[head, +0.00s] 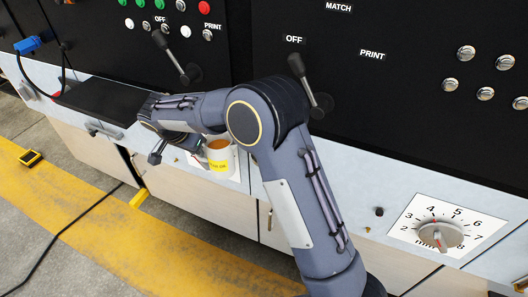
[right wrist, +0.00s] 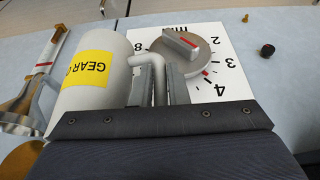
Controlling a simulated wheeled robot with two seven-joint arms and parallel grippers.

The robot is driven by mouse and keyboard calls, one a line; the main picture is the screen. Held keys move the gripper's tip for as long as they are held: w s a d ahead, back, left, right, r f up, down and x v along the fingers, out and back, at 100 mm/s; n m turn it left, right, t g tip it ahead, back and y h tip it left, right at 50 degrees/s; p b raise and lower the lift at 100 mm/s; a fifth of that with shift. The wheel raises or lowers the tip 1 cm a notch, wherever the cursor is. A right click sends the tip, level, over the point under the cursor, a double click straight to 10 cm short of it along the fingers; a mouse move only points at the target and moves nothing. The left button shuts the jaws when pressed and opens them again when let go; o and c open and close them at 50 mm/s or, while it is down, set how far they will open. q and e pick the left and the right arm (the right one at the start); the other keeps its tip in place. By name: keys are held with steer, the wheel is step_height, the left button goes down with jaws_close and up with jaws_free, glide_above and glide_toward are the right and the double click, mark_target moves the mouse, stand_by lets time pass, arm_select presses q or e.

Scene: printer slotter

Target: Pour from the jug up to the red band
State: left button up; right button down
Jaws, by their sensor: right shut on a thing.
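The white jug (head: 228,166) with a yellow label stands out beside my right arm in the head view, roughly upright, with orange-brown liquid in its open top. In the right wrist view the jug (right wrist: 92,95) is at the left, its label partly reading GEAR. My right gripper (right wrist: 160,80) is shut on the jug's handle (right wrist: 150,60). At the far left of that view is a clear tube with a red band (right wrist: 43,66), beside a shiny metal funnel (right wrist: 18,108). The liquid level in the tube cannot be told. My left gripper is not in view.
A dial with a number plate (right wrist: 200,60) lies behind the jug; another dial (head: 440,235) is at the right. Two black levers (head: 176,57) (head: 311,88) stick out of the black panel. A black ledge (head: 95,105) juts out at left.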

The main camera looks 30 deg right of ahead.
mark_target(219, 148)
steer(key=shift+r, duration=0.1)
step_height(219, 148, up, 5)
steer(key=s+d+t+y+b, duration=0.2)
steer(key=t+y+b, duration=0.1)
steer(key=b, duration=0.2)
steer(key=shift+r+m, duration=0.2)
steer(key=shift+m, duration=0.2)
steer(key=shift+b, duration=0.3)
steer(key=shift+s+d+r, duration=0.1)
steer(key=shift+r, duration=0.05)
steer(key=shift+s+d+r+t+y+b, duration=0.2)
steer(key=shift+r+y+b, duration=0.05)
steer(key=shift+r+b, duration=0.1)
steer(key=shift+s+d+r+t+y+b, duration=0.15)
steer(key=shift+r+t+y+b, duration=0.1)
steer(key=shift+r+b, duration=0.1)
stand_by(0.4)
steer(key=shift+s+d+r, duration=0.1)
steer(key=shift+d+r, duration=0.05)
steer(key=shift+r, duration=0.3)
steer(key=shift+r, duration=0.25)
